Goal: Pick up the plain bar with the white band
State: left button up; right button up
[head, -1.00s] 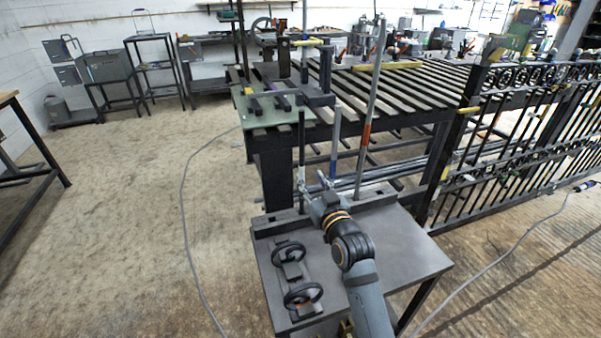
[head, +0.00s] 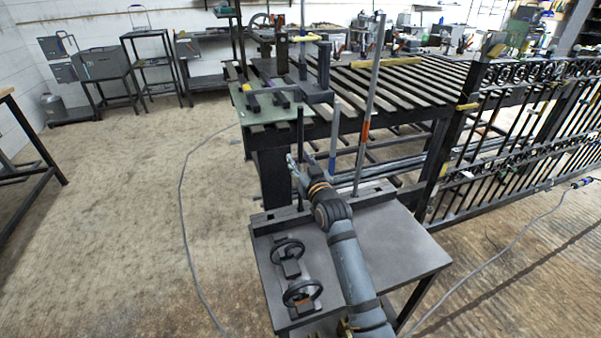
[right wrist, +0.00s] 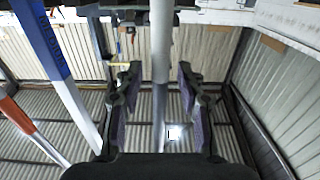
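Three upright bars stand in a slotted rack on a small grey table. The leftmost bar (head: 300,130) looks dark in the head view, with no coloured band. The blue-banded bar (head: 335,135) is beside it, and the orange-banded bar (head: 367,120) is at the right. My right gripper (head: 293,163) is at the leftmost bar. In the right wrist view, my right gripper (right wrist: 160,95) is open, and the plain bar (right wrist: 160,45), with a pale thicker section, lies between the finger lines, with gaps on both sides. The blue-banded bar (right wrist: 52,50) is left of it. My left gripper is not in view.
The small table (head: 400,250) carries two dark handwheels (head: 302,292) at its left. A larger slatted bench (head: 400,85) stands behind it. A metal gate (head: 520,130) is at the right. The concrete floor (head: 120,210) at left is clear except for a cable.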

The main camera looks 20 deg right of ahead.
grip_shut()
jog(key=shift+r, duration=0.15)
